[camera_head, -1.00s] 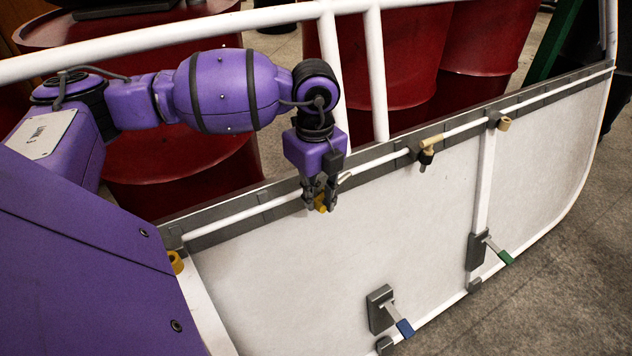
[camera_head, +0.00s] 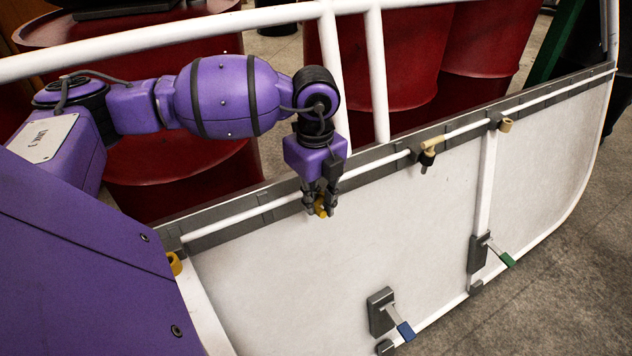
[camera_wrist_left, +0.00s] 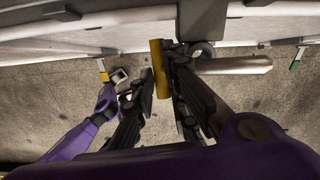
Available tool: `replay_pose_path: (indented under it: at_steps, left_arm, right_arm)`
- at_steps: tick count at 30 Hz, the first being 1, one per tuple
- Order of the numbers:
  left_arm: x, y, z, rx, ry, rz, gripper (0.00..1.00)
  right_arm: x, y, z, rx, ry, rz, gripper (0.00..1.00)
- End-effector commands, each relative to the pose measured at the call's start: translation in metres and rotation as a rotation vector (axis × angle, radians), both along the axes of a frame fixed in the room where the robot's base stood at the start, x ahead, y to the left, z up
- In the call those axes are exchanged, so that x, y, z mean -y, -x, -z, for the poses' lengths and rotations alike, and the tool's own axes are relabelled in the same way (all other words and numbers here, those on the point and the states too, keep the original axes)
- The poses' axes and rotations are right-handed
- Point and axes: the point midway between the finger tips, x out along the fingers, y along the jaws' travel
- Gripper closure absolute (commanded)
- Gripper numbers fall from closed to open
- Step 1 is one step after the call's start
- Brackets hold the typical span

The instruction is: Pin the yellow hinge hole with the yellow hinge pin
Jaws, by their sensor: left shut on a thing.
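My left gripper (camera_head: 320,208) is shut on a yellow piece (camera_head: 321,207) in front of the panel's top rail, and its fingers partly cover it. In the left wrist view the yellow piece (camera_wrist_left: 160,68) is a short bar between the black fingers; it looks like the yellow hinge pin. Whether it touches the rail or a hole is not clear. A yellow ring (camera_head: 175,263) sits at the rail's left end, and a paler tan ring (camera_head: 505,125) farther right. I cannot tell for certain which is the yellow hinge hole. My right gripper is not visible in the head view.
A tan pin (camera_head: 433,143) with a black part below sits on the rail. Latches with a blue handle (camera_head: 404,330) and a green handle (camera_head: 505,258) stick out of the white panel (camera_head: 290,270). White railing (camera_head: 332,70) and red drums (camera_head: 400,50) stand behind.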

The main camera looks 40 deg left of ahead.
Motion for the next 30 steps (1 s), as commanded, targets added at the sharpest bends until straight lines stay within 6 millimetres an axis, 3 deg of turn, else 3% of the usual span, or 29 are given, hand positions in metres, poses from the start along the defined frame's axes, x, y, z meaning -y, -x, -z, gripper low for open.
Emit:
replay_pose_path:
  at_steps: [5, 15, 20, 23, 30]
  left_arm:
    - [0.0, 0.001, -0.002, -0.002, -0.001, 0.0, 1.0]
    - [0.0, 0.0, -0.031, 0.003, 0.001, 0.0, 1.0]
    - [0.0, 0.0, -0.036, 0.001, 0.0, 0.0, 1.0]
    - [-0.001, -0.001, -0.049, 0.003, -0.001, 0.0, 1.0]
    - [0.0, -0.001, -0.1, 0.005, -0.001, 0.001, 1.0]
  right_arm:
    - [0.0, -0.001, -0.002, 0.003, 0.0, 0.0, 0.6]
    - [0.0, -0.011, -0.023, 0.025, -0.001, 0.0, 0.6]
    - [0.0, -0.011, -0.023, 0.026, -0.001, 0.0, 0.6]
    - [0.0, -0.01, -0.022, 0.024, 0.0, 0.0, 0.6]
    - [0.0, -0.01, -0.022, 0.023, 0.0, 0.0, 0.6]
